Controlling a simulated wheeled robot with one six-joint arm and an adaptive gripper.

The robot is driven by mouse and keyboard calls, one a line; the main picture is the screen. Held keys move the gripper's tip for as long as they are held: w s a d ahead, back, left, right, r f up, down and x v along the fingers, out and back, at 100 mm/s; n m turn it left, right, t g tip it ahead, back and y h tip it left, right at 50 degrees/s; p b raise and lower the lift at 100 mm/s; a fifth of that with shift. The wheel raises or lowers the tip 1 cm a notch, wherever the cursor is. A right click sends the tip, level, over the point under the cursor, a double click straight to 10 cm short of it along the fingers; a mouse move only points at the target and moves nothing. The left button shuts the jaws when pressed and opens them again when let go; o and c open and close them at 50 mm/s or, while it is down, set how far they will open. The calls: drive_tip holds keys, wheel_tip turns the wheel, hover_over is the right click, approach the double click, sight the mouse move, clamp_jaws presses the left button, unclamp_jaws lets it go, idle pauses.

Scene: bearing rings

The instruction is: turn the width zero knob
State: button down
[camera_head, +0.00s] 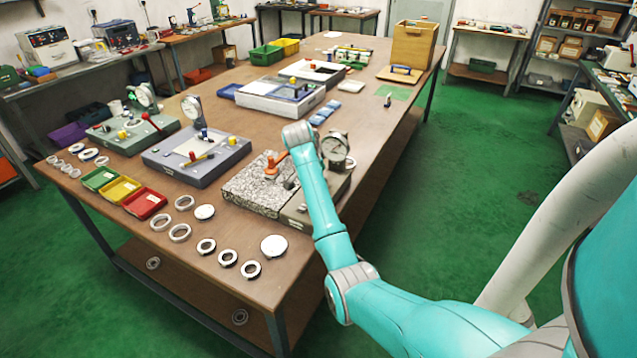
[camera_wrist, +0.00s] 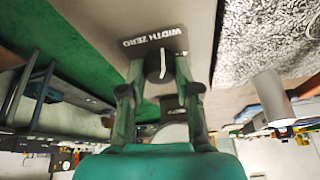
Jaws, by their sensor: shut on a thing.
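The width zero knob (camera_wrist: 158,66) is black with a white pointer line, in the wrist view below the printed label WIDTH ZERO (camera_wrist: 153,37). It sits on the grey front panel of the granite-topped gauge (camera_head: 255,187). My gripper (camera_wrist: 158,85) is shut on the knob, with one finger on each side of it. In the head view my arm covers the gripper and the knob. A dial gauge (camera_head: 335,146) stands on the granite-topped gauge, just behind my arm.
Other gauges stand to the left, one with a grey plate (camera_head: 195,160) and one green (camera_head: 130,130). Green, yellow and red trays (camera_head: 145,203) and several rings (camera_head: 228,257) lie near the table's front edge. The floor right of the table is clear.

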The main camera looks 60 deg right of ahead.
drive_tip(key=shift+w+m+g, duration=0.15)
drive_tip(key=shift+m+g, duration=0.65)
drive_tip(key=shift+m, duration=1.1)
drive_tip(key=c, duration=0.8)
unclamp_jaws()
drive_tip(key=shift+a+r, duration=0.1)
drive_tip(key=shift+r, duration=0.1)
drive_tip(key=w+a, duration=0.1)
drive_tip(key=a, duration=0.2)
drive_tip(key=w+a, duration=0.2)
drive_tip(key=a, duration=0.2)
drive_tip(key=w+a, duration=0.2)
drive_tip(key=a, duration=0.2)
drive_tip(key=shift+w+a+r, duration=0.1)
drive_tip(key=shift+r, duration=0.15)
